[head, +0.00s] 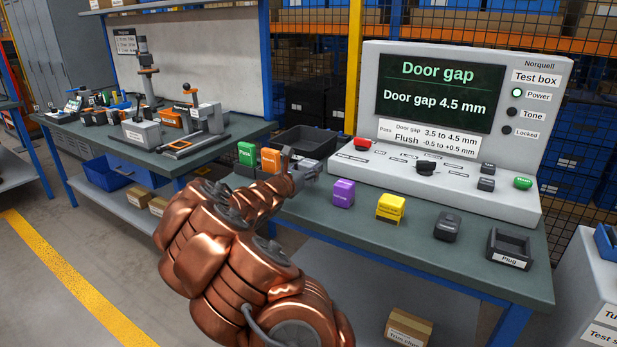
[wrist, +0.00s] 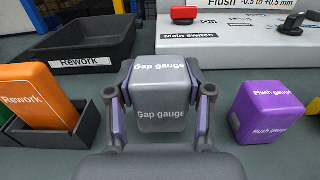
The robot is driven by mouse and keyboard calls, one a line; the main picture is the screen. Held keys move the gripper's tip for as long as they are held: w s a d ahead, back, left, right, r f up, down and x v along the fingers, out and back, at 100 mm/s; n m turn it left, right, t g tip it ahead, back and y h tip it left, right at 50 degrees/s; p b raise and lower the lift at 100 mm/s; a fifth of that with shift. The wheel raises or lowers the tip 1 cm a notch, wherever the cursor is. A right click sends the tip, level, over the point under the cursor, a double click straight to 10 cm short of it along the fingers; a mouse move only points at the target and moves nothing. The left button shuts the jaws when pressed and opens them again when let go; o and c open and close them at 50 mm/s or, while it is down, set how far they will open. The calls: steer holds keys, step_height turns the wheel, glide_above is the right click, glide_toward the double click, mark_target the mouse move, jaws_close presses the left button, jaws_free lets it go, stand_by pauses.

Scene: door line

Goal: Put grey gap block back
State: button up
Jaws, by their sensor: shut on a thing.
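The grey gap block (wrist: 160,112), labelled "Gap gauge", is between the two fingers of my gripper (wrist: 161,88) in the wrist view. The fingers are shut on its left and right sides. Its top and near face show. In the head view my gripper (head: 300,174) is over the bench, left of the purple block, and the grey block (head: 309,167) is partly hidden by it. I cannot tell whether the block touches the bench.
The purple "Flush gauge" block (wrist: 264,112) is close on the right. An orange "Rework" block (wrist: 38,97) stands in a dark holder on the left. A black Rework tray (wrist: 85,45) and the test box (head: 460,130) are behind. A yellow block (head: 391,208) stands further right.

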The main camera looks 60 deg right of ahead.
steer(key=shift+f, duration=1.6)
steer(key=shift+f, duration=0.15)
steer(key=o, duration=1.4)
steer(key=shift+o, duration=0.2)
steer(key=shift+r, duration=0.25)
steer(key=shift+a+f, duration=0.15)
steer(key=shift+a, duration=0.2)
steer(key=a, duration=1.1)
steer(key=shift+s+a, duration=0.2)
steer(key=shift+s, duration=0.1)
